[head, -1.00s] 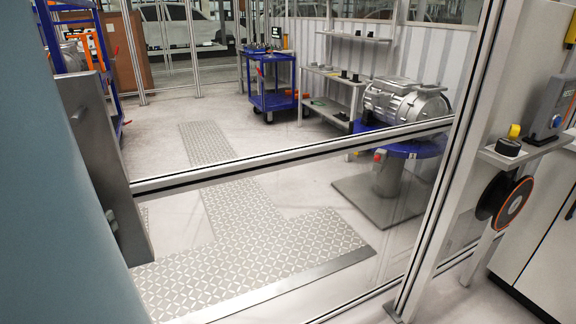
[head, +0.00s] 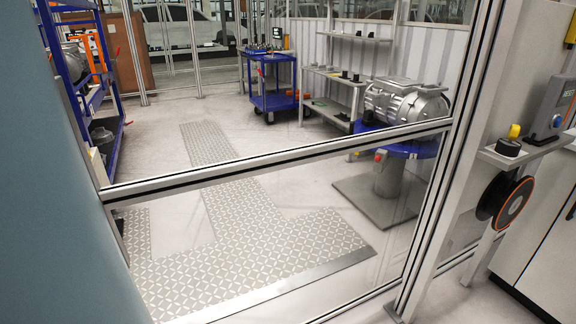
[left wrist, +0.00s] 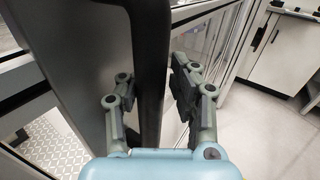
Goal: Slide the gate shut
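The gate (head: 275,160) is a clear panel in an aluminium frame with a middle rail, spanning from the upright post (head: 440,170) at the right toward the left edge of the head view. Its left end is hidden behind my light-blue arm. In the left wrist view, a dark vertical handle (left wrist: 152,45) stands beside a grey plate (left wrist: 88,65) on the gate. My left gripper (left wrist: 152,92) has its fingers spread, one on each side of the handle, with gaps showing. It is hidden in the head view. My right gripper is not in view.
Beyond the gate are a patterned floor strip (head: 205,145), a blue trolley (head: 270,95), a motor unit (head: 405,102) on a round blue stand, and a blue rack (head: 85,75) at left. A control post (head: 530,150) with a reel stands at right, near white cabinets (head: 545,245).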

